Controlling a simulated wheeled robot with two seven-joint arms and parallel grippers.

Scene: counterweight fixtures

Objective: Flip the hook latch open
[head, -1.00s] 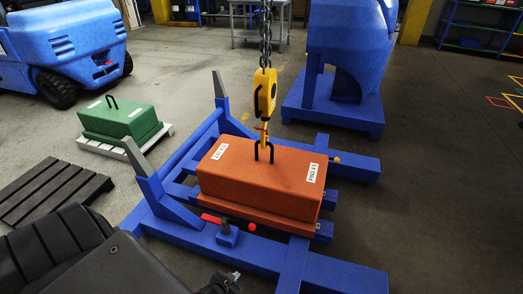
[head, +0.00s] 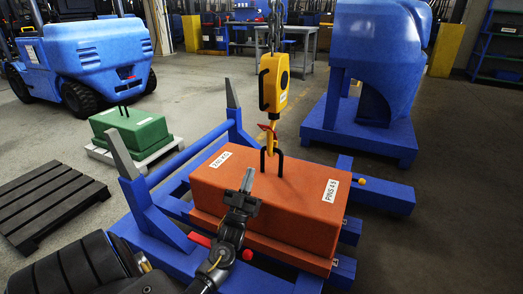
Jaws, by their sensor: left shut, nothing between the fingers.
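The yellow hook block (head: 273,82) hangs on chains above the orange counterweight (head: 300,200). Its hook (head: 270,140) reaches down to the black lifting loop (head: 279,164) on the counterweight's top; I cannot tell exactly how they engage. A small red latch (head: 265,127) shows at the upper part of the hook. My left gripper (head: 248,180) is shut and empty, fingers pointing up, in front of the counterweight in the picture. It is below and left of the hook, apart from the latch. My right gripper is not in view.
The counterweight sits on a blue frame (head: 192,152) with two upright posts. A red lever (head: 200,240) is partly behind my left arm. A green weight (head: 130,136) on a pallet and a dark pallet (head: 45,205) stand left. Open floor lies at right.

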